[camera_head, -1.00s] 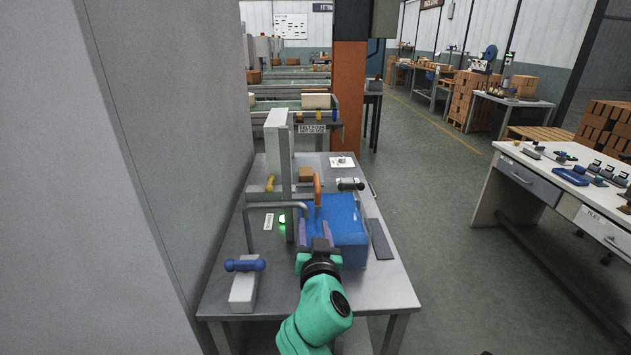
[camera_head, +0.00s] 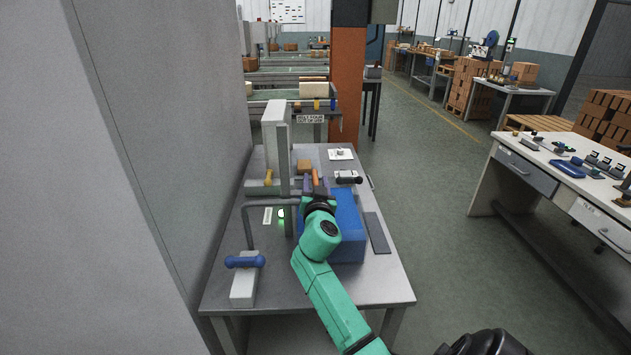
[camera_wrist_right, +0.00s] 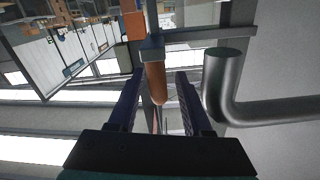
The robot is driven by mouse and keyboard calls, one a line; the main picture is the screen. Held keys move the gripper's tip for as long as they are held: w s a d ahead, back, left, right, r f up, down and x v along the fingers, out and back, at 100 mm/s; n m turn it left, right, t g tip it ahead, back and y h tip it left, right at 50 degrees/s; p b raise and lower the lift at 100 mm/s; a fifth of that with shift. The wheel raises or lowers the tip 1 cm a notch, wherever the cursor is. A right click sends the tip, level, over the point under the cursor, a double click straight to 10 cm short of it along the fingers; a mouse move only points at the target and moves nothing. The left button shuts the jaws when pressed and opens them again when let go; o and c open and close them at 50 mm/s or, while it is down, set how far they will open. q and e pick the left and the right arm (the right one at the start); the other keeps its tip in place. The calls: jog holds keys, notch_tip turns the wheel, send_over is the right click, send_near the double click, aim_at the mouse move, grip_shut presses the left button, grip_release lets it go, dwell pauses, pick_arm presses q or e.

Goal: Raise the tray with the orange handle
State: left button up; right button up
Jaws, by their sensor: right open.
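The orange handle (camera_head: 315,179) shows just beyond my right gripper, beside the grey upright post (camera_head: 284,165) on the near table. In the right wrist view the orange handle (camera_wrist_right: 156,84) hangs from a small grey block, between the two finger lines. My right gripper (camera_head: 313,186) is open; its fingers (camera_wrist_right: 160,85) stand on either side of the handle, with gaps showing. I cannot tell how far along the fingers it lies. A blue box (camera_head: 348,222) sits right of the gripper, partly hidden by my green arm. The tray itself is not clearly visible. My left gripper is not in view.
A bent grey pipe (camera_head: 247,222) runs beside the post; it is close to the fingers in the wrist view (camera_wrist_right: 221,90). A blue-handled lever (camera_head: 245,262) is at the table's front left. A grey wall is left; open floor lies right.

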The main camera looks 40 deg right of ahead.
grip_shut()
dwell(1.4)
